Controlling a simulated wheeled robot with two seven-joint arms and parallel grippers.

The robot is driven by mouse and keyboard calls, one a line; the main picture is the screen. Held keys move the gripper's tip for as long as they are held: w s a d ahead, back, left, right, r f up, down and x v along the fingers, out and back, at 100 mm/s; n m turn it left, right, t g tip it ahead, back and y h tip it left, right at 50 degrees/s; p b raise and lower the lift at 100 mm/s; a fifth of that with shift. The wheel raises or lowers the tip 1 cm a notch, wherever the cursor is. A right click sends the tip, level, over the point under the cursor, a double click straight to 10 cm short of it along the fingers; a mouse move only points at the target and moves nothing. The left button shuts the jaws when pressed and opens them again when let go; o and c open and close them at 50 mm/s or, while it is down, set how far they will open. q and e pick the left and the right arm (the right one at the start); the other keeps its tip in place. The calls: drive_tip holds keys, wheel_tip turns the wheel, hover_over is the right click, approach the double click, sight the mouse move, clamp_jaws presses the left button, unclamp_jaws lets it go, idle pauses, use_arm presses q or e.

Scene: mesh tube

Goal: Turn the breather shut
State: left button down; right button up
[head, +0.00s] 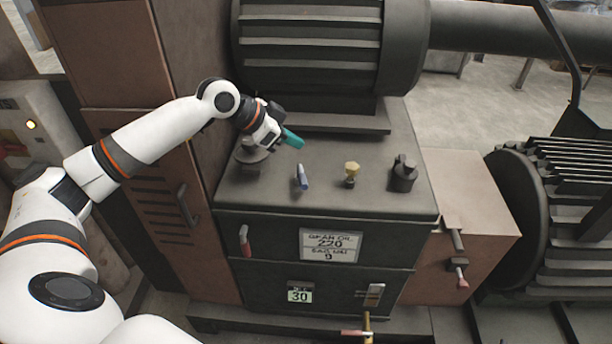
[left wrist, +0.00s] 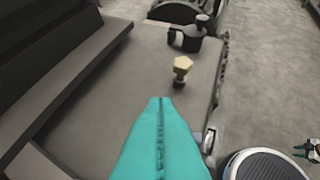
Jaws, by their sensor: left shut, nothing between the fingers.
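My left gripper (head: 293,139) is shut and empty, above the back left of the dark gearbox top (head: 330,200). Its teal fingers (left wrist: 160,130) are pressed together in the left wrist view. I cannot tell for certain which is the breather. The yellow fitting (left wrist: 182,67) and the black one (left wrist: 187,38) lie beyond my fingertips in the left wrist view. A small teal-tipped part (left wrist: 310,150), perhaps my right gripper, shows at its right edge.
A large ribbed motor (head: 320,50) stands behind the top. The front has a red handle (head: 245,240), an oil label (head: 328,244) and a brass valve (head: 367,325). A pink-handled valve (head: 461,277) is at the right. A dark disc (head: 250,155) sits below my wrist.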

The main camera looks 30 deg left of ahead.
sight(302, 178)
use_arm(q)
drive_tip(key=shift+m+g+h, duration=0.5)
drive_tip(key=shift+m+g, duration=0.4)
drive_tip(key=d+f, duration=0.2)
drive_tip(key=w+d+f+p, duration=0.1)
drive_tip(key=d+f, duration=0.4)
drive_tip(key=shift+w+d+p, duration=0.1)
drive_tip(key=shift+w+p, duration=0.25)
drive_tip(key=s+a, duration=0.1)
drive_tip(key=s+a+p, duration=0.1)
drive_tip(key=shift+a+f, duration=0.35)
drive_tip(key=shift+s+a+f, duration=0.1)
drive_tip(key=shift+s+a, duration=0.15)
drive_tip(key=shift+s, duration=0.05)
